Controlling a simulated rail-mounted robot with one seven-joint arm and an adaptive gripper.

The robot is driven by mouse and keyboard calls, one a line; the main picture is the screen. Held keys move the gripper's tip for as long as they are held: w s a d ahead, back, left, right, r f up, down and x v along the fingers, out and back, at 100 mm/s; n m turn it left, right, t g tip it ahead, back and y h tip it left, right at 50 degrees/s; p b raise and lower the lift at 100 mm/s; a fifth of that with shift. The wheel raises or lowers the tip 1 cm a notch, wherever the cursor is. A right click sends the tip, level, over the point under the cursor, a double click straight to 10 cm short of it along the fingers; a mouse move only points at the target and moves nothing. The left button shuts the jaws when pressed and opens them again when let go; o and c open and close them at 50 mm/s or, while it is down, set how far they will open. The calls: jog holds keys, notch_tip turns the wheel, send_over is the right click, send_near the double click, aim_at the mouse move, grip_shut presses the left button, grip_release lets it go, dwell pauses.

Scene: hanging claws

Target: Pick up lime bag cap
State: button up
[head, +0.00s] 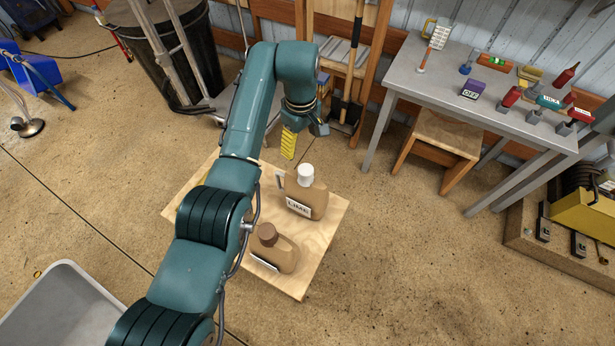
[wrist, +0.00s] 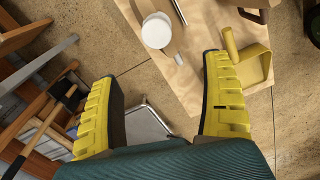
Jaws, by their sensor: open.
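The lime container is a tan-brown jug (head: 312,202) with a white label reading LIME, upright on a wooden board. Its round white cap (head: 306,172) sits on top. In the wrist view a round white cap (wrist: 156,33) shows from above, near the top and ahead of the fingers. My gripper (head: 302,138) is above and slightly behind the jug in the head view. Its yellow fingers are wide apart and empty in the wrist view (wrist: 160,85). The cap is beyond the fingertips, not between them.
A second brown jug (head: 274,252) with a brown cap stands nearer on the board (head: 325,240). A yellow handled object (wrist: 250,62) lies close to the right finger. A grey table (head: 455,88) with small items, a wooden stool (head: 440,135) and a black bin (head: 150,45) stand around.

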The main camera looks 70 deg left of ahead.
aim_at(306, 170)
notch_tip(306, 170, down, 9)
jog(key=shift+d+r+b, duration=0.1)
jog(key=shift+b, duration=0.9)
jog(key=f, duration=0.1)
jog(key=f+b, duration=0.1)
jog(key=f, duration=0.1)
jog(key=f+b, duration=0.1)
jog(key=f, duration=0.1)
jog(key=shift+w+d+f, duration=0.15)
jog(key=shift+w+d, duration=0.2)
jog(key=c, duration=0.9)
